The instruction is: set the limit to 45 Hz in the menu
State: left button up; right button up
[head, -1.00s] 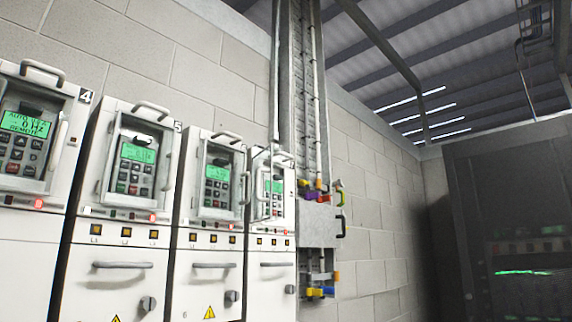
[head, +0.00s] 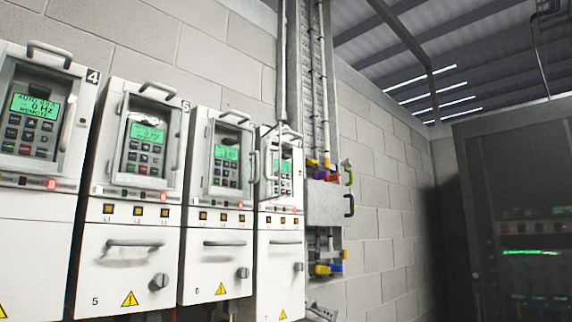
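A row of white drive cabinets stands along the left wall in the head view. The drive marked 4 (head: 40,130) is nearest, with a lit green display (head: 36,105) reading 0 Hz and keypad buttons (head: 29,135) below it. The drive marked 5 (head: 140,150) has a green display (head: 147,133) too small to read. Two more drives (head: 222,165) (head: 282,180) stand farther right, also with lit green displays. A red light glows on each of the nearer drives. Neither of my grippers is in view.
A dark cabinet (head: 510,200) stands at the right. Handles (head: 135,243) stick out from the drive fronts.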

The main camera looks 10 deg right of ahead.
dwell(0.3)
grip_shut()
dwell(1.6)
